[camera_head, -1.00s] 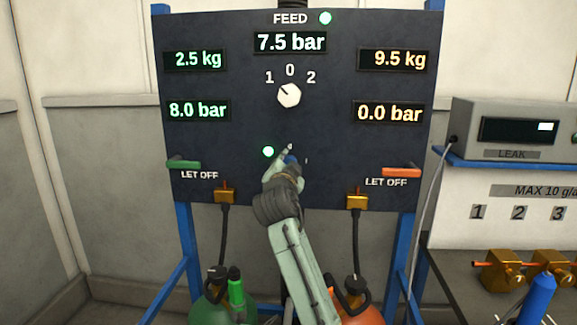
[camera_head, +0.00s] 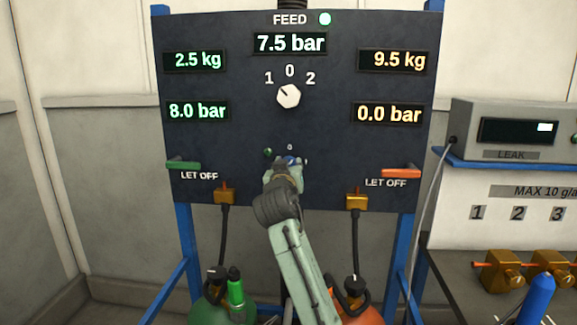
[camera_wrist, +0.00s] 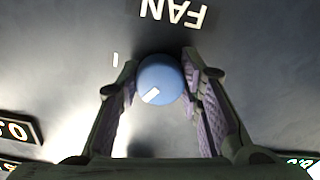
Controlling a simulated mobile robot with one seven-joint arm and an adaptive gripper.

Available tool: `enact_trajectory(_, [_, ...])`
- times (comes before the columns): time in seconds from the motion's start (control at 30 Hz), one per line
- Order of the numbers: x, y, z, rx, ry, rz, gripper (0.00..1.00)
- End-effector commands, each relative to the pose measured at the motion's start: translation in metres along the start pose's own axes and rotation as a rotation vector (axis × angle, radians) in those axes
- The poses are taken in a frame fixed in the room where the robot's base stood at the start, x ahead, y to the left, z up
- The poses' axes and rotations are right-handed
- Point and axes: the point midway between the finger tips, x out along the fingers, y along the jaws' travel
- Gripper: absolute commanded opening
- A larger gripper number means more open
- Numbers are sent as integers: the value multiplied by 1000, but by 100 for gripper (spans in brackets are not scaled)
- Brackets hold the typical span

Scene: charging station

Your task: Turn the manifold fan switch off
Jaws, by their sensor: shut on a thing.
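The manifold fan switch is a round blue knob (camera_wrist: 160,78) with a white pointer mark, on the dark panel (camera_head: 230,140) under the FAN lettering (camera_wrist: 175,12). My gripper (camera_wrist: 160,85) has its two padded fingers on either side of the knob, shut on it. In the wrist view the white mark points to the lower left. In the head view my gripper (camera_head: 287,165) is at the lower middle of the panel and hides most of the blue knob (camera_head: 291,159). A small 0 shows above it. The small lamp (camera_head: 268,152) beside it is dark green.
A white selector knob (camera_head: 288,96) marked 1, 0, 2 sits higher on the panel. A green lever (camera_head: 184,165) and an orange lever (camera_head: 402,173) flank my gripper. Brass fittings (camera_head: 224,195) with hoses are below. A leak meter (camera_head: 515,128) stands at the right.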

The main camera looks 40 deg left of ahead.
Motion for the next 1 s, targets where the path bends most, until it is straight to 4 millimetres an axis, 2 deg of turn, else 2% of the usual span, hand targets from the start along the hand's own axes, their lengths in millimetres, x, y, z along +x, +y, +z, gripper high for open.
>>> enact_trajectory(0.5, [0,1,0,-435,-2,0,5])
enact_trajectory(1.0, [0,1,1,-597,-2,0,5])
